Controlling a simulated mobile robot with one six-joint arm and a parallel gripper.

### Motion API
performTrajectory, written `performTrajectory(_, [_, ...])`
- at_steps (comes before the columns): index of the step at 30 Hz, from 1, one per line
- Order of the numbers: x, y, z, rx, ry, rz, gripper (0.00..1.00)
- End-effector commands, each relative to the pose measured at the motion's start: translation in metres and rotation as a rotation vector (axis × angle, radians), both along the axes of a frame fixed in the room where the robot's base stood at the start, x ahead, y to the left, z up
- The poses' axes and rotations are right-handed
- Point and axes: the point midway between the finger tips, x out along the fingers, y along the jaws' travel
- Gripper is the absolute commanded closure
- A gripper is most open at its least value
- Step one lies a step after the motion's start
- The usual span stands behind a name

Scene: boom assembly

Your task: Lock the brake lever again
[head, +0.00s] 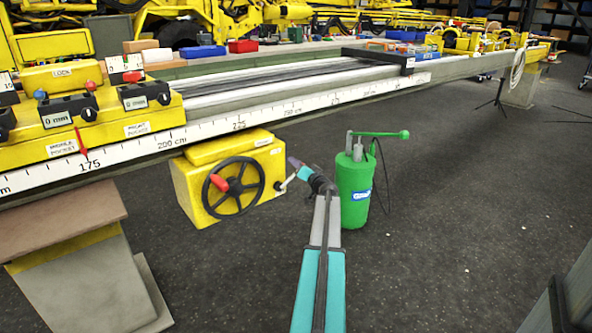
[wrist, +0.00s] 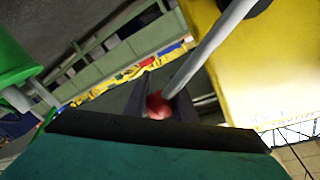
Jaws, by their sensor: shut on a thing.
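The brake lever (wrist: 212,45) is a grey rod with a red ball knob (wrist: 158,107). In the wrist view it comes down from the yellow housing, and its knob sits between the dark fingers of my gripper (wrist: 160,98), which is shut on it. In the head view the lever (head: 282,187) shows as a short light rod at the right side of the yellow winch box (head: 185,190). My gripper (head: 294,163) is beside that box, in front of its right end. The knob is hidden or too small to tell in the head view.
A black handwheel (head: 233,187) with a red grip is on the box front. A green canister (head: 355,190) with a pump handle stands just right of my arm. The long scaled rail (head: 300,107) runs above.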

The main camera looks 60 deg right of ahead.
Motion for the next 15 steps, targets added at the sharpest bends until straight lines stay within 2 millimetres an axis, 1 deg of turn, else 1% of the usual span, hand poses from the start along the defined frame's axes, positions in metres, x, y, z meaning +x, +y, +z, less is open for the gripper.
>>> performTrajectory(15, [0.003,0.008,0.009,-0.100,0.032,0.002,1.00])
